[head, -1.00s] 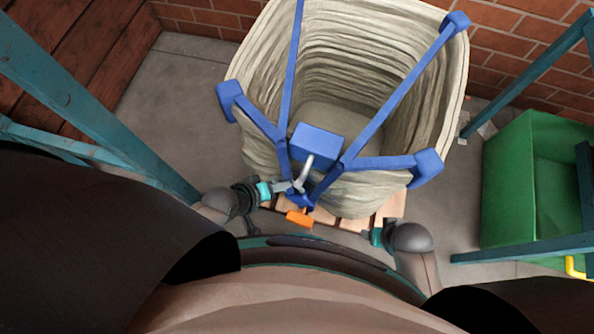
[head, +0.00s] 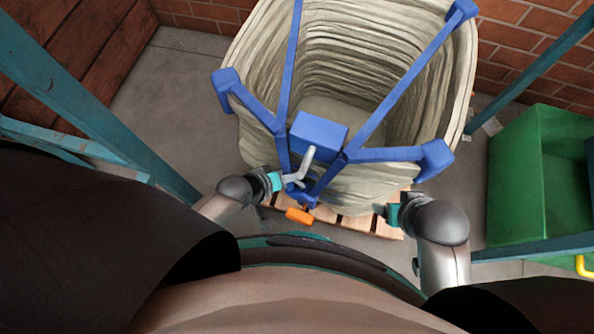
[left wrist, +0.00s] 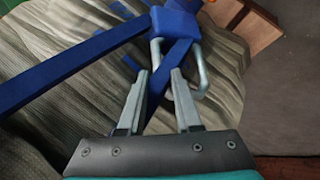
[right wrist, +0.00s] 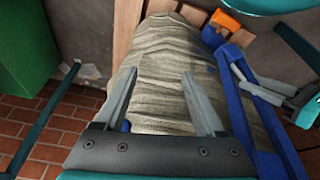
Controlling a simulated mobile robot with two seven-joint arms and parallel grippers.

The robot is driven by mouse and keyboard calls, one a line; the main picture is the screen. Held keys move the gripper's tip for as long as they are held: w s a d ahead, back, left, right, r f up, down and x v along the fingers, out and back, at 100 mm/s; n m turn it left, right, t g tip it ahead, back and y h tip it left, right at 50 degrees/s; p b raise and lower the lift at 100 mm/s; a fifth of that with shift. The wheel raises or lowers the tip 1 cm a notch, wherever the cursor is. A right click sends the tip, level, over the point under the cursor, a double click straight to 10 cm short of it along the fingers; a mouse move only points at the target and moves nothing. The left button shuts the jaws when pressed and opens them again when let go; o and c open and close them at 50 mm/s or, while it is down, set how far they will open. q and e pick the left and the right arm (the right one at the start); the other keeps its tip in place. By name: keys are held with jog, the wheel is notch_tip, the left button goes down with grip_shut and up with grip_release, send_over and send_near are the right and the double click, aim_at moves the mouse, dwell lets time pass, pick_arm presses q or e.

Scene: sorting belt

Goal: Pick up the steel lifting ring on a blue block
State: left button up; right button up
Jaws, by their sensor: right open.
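The blue block (head: 319,133) hangs where blue straps meet over the bag's near rim. The steel lifting ring (head: 305,165) is on its near side. In the left wrist view the ring (left wrist: 200,72) hangs below the blue block (left wrist: 177,27), partly hidden by a finger. My left gripper (head: 291,180) is close to the ring. In its wrist view the fingertips (left wrist: 160,71) are apart, with one side of the ring just past the gap; I cannot tell whether they touch it. My right gripper (head: 382,211) is open and empty, right of the ring beside the bag (right wrist: 160,75).
The large pale bag (head: 375,178) stands on a wooden pallet (head: 365,224). An orange piece (head: 299,216) is just below the straps. A green bin (head: 517,180) stands at right, with teal frame posts (head: 110,130) on both sides. Brick wall is behind.

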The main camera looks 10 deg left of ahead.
pick_arm(q)
jog(key=shift+w, duration=0.15)
jog(key=shift+c, duration=0.4)
grip_shut()
dwell(0.9)
